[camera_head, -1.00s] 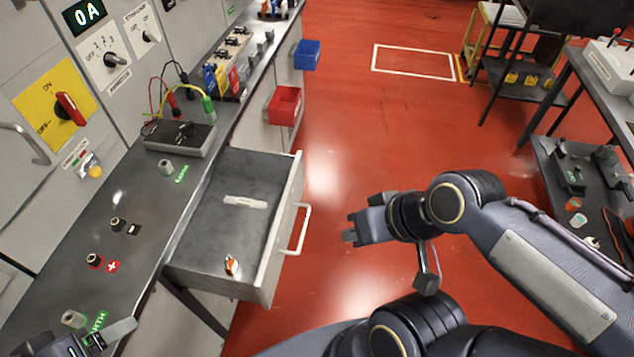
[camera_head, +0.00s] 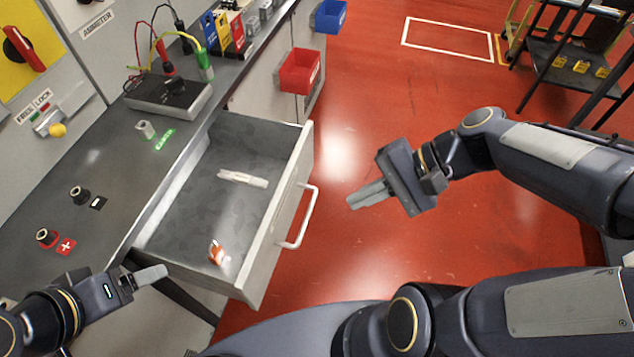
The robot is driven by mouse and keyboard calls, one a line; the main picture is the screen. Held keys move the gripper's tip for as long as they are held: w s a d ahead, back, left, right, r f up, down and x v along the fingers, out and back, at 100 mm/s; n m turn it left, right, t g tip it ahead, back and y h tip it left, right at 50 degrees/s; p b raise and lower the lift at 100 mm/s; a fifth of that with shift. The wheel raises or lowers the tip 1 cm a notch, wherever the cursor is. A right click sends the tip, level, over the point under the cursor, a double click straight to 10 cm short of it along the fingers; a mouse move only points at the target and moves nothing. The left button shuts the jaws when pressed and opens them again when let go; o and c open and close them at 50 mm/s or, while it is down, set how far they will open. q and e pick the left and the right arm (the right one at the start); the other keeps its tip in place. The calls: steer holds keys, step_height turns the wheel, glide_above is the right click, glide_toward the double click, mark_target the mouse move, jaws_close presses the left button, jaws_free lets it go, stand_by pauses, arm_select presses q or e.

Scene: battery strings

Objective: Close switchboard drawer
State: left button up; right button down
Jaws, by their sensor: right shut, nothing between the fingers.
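The grey switchboard drawer (camera_head: 272,246) stands pulled out from under the dark bench, with a white bar handle (camera_head: 301,217) on its front. Inside lie a pale strip-like item (camera_head: 243,178) and a small orange-and-white item (camera_head: 217,252). My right gripper (camera_head: 368,195) is shut and empty, to the right of the handle and apart from it, its fingers pointing left toward the drawer front. My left gripper (camera_head: 150,278) is at the bottom left, near the bench edge and the drawer's near corner; its finger opening is not clear.
The bench top (camera_head: 95,160) holds a meter box (camera_head: 168,95) with leads, and terminals. A red bin (camera_head: 299,71) and a blue bin (camera_head: 331,15) hang on the bench front beyond the drawer. A dark shelf rack (camera_head: 572,65) stands at back right. The red floor between is clear.

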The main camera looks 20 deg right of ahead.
steer(key=w+d+f+m+t+y+b, duration=0.1)
steer(key=w+f+m+y+b, duration=0.1)
steer(key=w+f+m+b, duration=0.3)
steer(key=w+d+f+m+t+y+b, duration=0.1)
steer(key=w+d+f+m+y+b, duration=0.1)
steer(key=f+b, duration=0.4)
steer(key=m+t+y+b, duration=0.1)
steer(key=m+t+b, duration=0.45)
steer(key=m, duration=0.25)
glide_toward(303, 171)
steer(key=x, duration=0.3)
steer(key=b+x, duration=0.1)
steer(key=x, duration=0.1)
steer(key=shift+w+a+f, duration=0.2)
steer(key=shift+a+f, duration=0.1)
steer(key=shift+f, duration=0.05)
steer(key=shift+w+a, duration=0.35)
steer(key=shift+a, duration=0.1)
steer(key=b+x, duration=0.3)
steer(key=x, duration=2.1)
steer(key=shift+w+r, duration=0.15)
steer(key=shift+w, duration=0.1)
steer(key=shift+w+a+r, duration=0.1)
steer(key=shift+w+a, duration=0.15)
steer(key=shift+a, duration=0.05)
steer(key=shift+r+t, duration=0.2)
steer(key=shift+t, duration=0.05)
